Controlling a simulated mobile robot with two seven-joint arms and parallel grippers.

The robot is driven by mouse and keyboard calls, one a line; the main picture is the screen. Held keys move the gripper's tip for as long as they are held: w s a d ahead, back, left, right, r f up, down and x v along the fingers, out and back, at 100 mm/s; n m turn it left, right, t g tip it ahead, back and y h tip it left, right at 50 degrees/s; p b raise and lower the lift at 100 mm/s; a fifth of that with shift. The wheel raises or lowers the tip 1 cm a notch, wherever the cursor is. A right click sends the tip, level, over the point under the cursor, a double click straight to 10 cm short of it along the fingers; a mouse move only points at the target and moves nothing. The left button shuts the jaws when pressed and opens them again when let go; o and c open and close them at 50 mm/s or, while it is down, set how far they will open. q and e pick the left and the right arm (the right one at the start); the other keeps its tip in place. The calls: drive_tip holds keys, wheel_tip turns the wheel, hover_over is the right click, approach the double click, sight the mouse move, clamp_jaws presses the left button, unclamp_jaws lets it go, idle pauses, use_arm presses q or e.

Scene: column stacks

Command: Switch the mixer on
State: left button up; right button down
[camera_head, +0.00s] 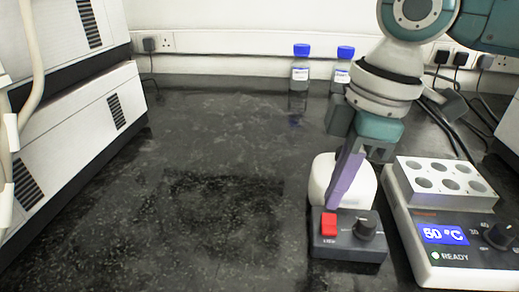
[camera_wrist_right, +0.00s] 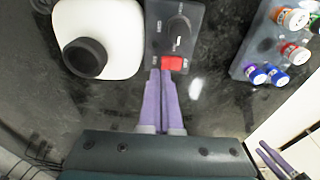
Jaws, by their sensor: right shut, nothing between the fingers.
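The mixer has a white rounded body (camera_head: 341,181) behind a dark grey front panel (camera_head: 347,249). A red rocker switch (camera_head: 329,225) is at the panel's left and a black knob (camera_head: 366,226) at its right. In the right wrist view, the red switch (camera_wrist_right: 172,63) and the body's black round top (camera_wrist_right: 86,57) show. My right gripper (camera_head: 335,205) is shut and empty, its purple fingers pointing down at the switch. Its tips (camera_wrist_right: 166,71) are right at the switch's edge; I cannot tell whether they touch. My left gripper (camera_wrist_right: 263,147) shows small in the right wrist view's lower right corner.
A heater block (camera_head: 455,230) reading 50 °C stands right of the mixer. Two blue-capped bottles (camera_head: 299,72) stand at the back. White instruments (camera_head: 80,130) line the left. A rack of capped tubes (camera_wrist_right: 262,35) shows in the wrist view. The middle worktop is clear.

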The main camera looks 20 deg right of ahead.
drive_tip(key=shift+f, duration=0.3)
drive_tip(key=shift+f+b, duration=0.4)
drive_tip(key=shift+f, duration=0.3)
idle(0.5)
wheel_tip(320, 180, up, 5)
drive_tip(key=p, duration=0.6)
drive_tip(key=shift+r, duration=0.1)
idle(0.4)
